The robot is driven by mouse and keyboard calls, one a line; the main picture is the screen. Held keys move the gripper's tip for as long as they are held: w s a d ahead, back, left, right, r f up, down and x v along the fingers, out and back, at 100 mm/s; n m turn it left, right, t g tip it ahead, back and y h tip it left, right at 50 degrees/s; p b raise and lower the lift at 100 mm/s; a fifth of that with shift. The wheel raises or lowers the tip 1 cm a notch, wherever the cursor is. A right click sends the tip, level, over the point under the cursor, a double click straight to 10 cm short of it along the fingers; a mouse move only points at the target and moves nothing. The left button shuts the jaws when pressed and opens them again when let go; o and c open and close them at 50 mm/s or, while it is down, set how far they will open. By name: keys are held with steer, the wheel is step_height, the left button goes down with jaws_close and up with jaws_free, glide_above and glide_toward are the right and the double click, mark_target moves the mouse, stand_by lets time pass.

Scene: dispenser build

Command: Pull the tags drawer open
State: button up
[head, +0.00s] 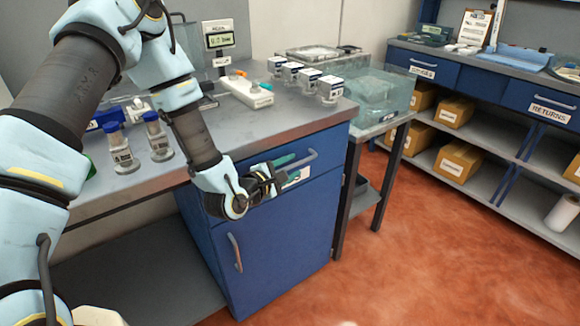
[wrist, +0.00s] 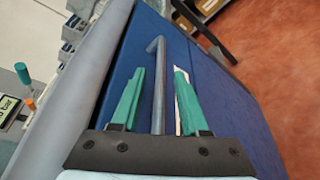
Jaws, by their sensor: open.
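A blue drawer (head: 262,173) sits under the worktop, its front flush with the cabinet, so it looks shut. Its grey bar handle (head: 313,155) shows at the right end, and my gripper hides the rest of the bar. A white label on its front is partly covered and cannot be read. My gripper (head: 291,168) is at the drawer front with its teal fingers open. In the wrist view, the handle (wrist: 158,90) runs between the two spread fingers of my gripper (wrist: 160,71), with a gap visible on each side.
A blue cabinet door (head: 275,250) with an upright handle is below the drawer. The worktop (head: 225,135) carries several jars and a white dispenser. A side table (head: 350,150) with a clear bin stands to the right. The red floor in front is clear.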

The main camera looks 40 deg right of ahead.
steer(key=shift+c, duration=0.2)
jaws_close()
stand_by(1.1)
